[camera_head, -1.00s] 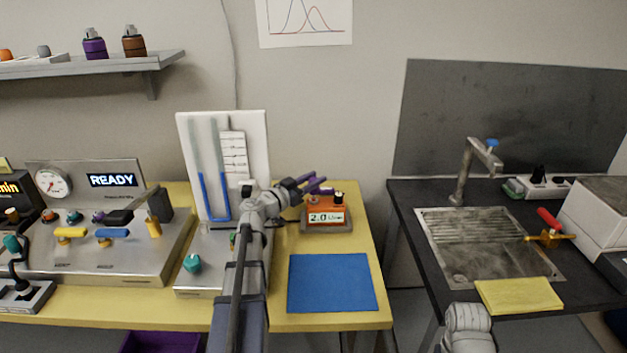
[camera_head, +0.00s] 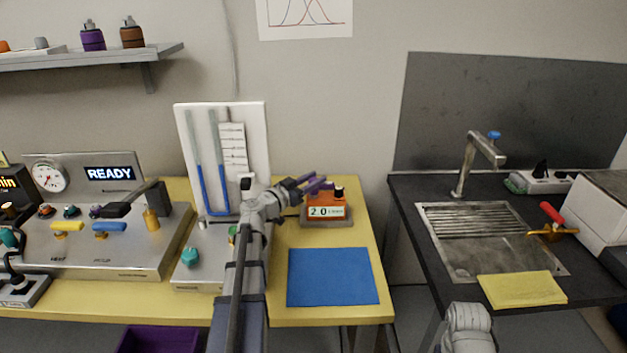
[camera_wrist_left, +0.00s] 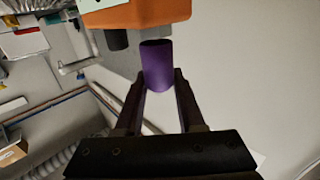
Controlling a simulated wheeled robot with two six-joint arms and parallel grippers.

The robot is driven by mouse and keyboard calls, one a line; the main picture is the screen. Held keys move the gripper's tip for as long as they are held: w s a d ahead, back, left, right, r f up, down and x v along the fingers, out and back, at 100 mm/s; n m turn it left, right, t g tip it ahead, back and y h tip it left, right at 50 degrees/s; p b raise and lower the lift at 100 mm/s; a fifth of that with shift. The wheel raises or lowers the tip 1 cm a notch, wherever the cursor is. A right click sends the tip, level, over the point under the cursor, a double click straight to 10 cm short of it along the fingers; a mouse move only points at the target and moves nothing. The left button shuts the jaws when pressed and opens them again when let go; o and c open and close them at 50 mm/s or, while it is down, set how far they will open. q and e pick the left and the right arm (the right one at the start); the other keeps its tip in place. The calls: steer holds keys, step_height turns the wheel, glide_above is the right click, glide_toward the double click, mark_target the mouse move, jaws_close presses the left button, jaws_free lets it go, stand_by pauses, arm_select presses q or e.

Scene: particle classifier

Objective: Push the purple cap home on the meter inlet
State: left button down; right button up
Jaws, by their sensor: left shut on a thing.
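The meter (camera_head: 326,206) is an orange box with a "2.0" display on a grey base, at the back of the yellow bench. In the left wrist view, its orange body (camera_wrist_left: 140,14) is at the top, with a dark fitting (camera_wrist_left: 116,40) beside it. My left gripper (camera_head: 318,183) reaches in beside the meter's top. It is shut on the purple cap (camera_wrist_left: 157,65), which stands out beyond the fingertips towards the meter. The inlet is hidden, and I cannot tell whether the cap touches it. My right gripper is out of view.
A blue mat (camera_head: 332,277) lies in front of the meter. A white tube panel (camera_head: 222,150) stands left of my left arm, near a steel console (camera_head: 125,258). A dark sink bench (camera_head: 425,275) stands to the right, across a gap.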

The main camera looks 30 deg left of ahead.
mark_target(314, 178)
arm_select(q)
steer(key=shift+f, duration=0.25)
steer(key=shift+c, duration=2.2)
jaws_free()
steer(key=shift+r, duration=0.1)
steer(key=shift+r, duration=0.1)
step_height(314, 178, up, 10)
steer(key=p, duration=1)
